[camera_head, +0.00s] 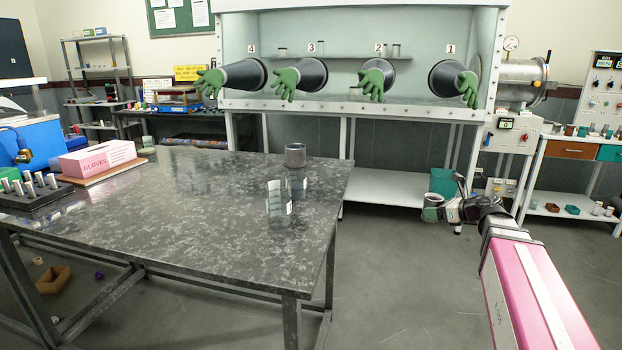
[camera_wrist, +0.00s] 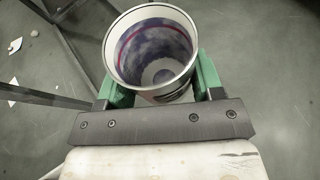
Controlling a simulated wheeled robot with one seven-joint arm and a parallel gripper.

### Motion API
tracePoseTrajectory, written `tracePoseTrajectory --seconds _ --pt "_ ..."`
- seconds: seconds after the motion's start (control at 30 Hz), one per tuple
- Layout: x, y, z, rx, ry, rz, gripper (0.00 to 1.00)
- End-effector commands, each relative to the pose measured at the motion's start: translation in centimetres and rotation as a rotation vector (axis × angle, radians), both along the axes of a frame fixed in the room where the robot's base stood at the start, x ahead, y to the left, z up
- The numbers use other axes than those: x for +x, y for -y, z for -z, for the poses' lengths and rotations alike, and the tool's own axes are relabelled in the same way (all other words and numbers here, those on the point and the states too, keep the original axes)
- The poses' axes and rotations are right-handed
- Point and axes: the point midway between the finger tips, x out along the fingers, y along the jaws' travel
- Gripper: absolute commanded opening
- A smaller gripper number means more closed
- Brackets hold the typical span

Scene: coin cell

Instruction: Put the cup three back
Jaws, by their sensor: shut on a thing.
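My gripper (camera_head: 445,211) is at the right, off the table's right side and over the floor. It is shut on a cup (camera_head: 432,201). In the wrist view the cup (camera_wrist: 110,48) sits between the green fingers of my gripper (camera_wrist: 155,85), its open mouth towards the camera. It has a white rim and a dark band with blue and reddish tones inside; no contents can be made out. I see no number on it.
A pink glove box (camera_head: 97,158) stands at left. A glovebox bench (camera_head: 385,188) stands behind, with a teal bin (camera_head: 443,182) behind the held cup.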

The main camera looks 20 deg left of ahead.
Motion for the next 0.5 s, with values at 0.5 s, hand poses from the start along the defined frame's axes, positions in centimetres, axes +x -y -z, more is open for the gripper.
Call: tracePoseTrajectory --seconds 0.5 --pt "4.1 -21.2 -12.5 0.001 0.005 -0.132 0.28"
